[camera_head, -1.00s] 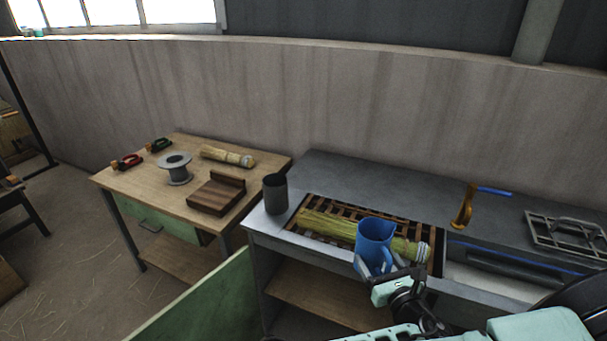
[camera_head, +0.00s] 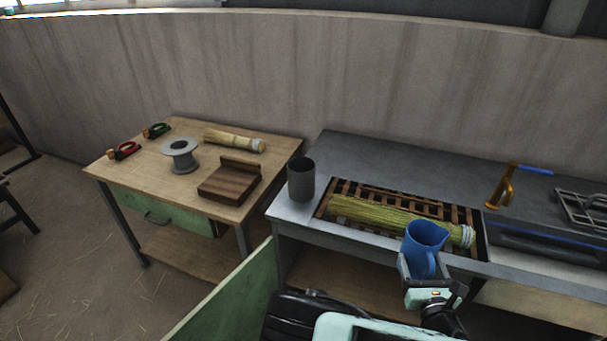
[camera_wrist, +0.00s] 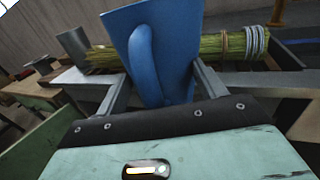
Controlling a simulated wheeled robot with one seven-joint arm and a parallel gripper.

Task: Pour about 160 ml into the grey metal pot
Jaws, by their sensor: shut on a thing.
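The grey metal pot (camera_head: 301,181) stands upright at the left end of the grey bench, and it also shows in the wrist view (camera_wrist: 74,44). My gripper (camera_head: 431,268) is shut on the blue jug (camera_head: 424,243), with a finger on each side of it. The jug is about upright, its handle facing my wrist, in front of the bench's front edge and to the right of the pot. In the wrist view the jug (camera_wrist: 180,50) fills the middle. Its contents are hidden.
A straw bundle (camera_head: 385,216) lies on a slatted rack (camera_head: 465,213) right of the pot. The wooden table (camera_head: 128,172) at left holds a spool (camera_head: 180,156), a wooden block (camera_head: 230,182) and pliers. A green panel (camera_head: 225,300) stands below the bench. A brass clamp (camera_head: 501,189) is at right.

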